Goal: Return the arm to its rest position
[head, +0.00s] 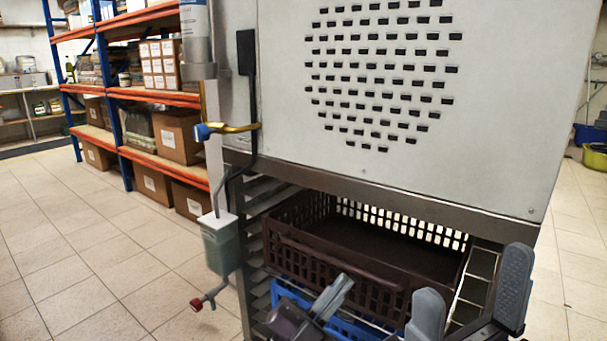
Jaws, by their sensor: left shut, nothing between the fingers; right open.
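My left gripper (336,292) is at the bottom middle, shut and empty, in front of the lower edge of a brown plastic crate. My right gripper (470,300) is at the bottom right. Its two grey fingers stand wide apart, with nothing seen between them, in front of the crate's right end and the rack. Most of both arms is outside the picture, below its lower edge.
A big metal cabinet (400,175) with a slotted panel stands above the brown crate (335,265). A blue crate (290,290) lies below it. A greenish container (220,245) with hoses hangs at left. Orange shelves (150,97) with cartons stand behind. The tiled floor at left is clear.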

